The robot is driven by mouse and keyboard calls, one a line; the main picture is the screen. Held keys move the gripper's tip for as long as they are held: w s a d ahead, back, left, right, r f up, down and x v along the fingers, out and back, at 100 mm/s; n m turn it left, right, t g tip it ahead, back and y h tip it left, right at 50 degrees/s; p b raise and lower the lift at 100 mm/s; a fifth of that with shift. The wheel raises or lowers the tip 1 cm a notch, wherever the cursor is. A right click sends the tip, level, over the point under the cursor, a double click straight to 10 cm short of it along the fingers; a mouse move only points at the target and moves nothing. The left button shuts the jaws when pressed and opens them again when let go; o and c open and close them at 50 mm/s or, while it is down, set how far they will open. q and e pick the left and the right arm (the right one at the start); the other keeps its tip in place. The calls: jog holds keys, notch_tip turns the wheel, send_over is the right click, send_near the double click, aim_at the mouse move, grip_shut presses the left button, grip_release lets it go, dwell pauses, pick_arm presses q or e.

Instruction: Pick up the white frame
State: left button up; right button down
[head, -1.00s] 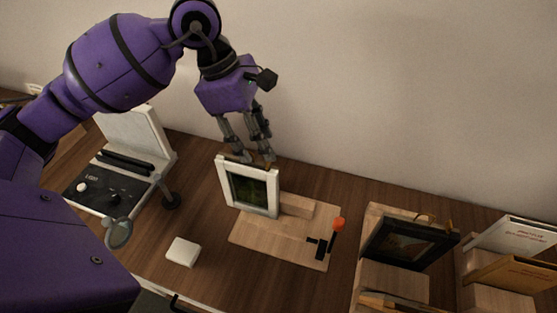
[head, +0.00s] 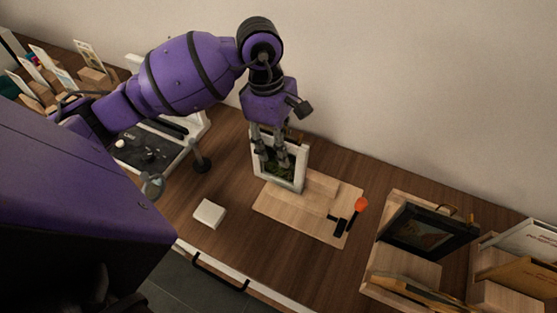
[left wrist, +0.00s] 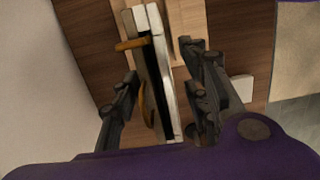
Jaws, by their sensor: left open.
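The white frame (head: 302,166), with a dark picture in it, stands upright on a light wooden board (head: 285,210) in the head view. My left gripper (head: 270,160) is at its upper part, with the fingers pointing down and covering some of the picture. In the left wrist view the frame (left wrist: 168,82) shows nearly edge-on between the two open fingers of my left gripper (left wrist: 162,88). A gap shows on the left side; contact on the right side is hard to tell. My right gripper is not in view.
A black and orange tool (head: 346,216) stands on the board's right end. A white block (head: 209,213) lies to the left. A dark frame (head: 430,232) stands on a wooden stand at right. A wall rises behind the table.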

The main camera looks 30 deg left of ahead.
pick_arm(q)
jog(key=c, duration=0.5)
grip_shut()
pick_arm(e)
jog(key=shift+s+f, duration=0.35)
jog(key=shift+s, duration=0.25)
pick_arm(q)
jog(key=shift+r, duration=0.15)
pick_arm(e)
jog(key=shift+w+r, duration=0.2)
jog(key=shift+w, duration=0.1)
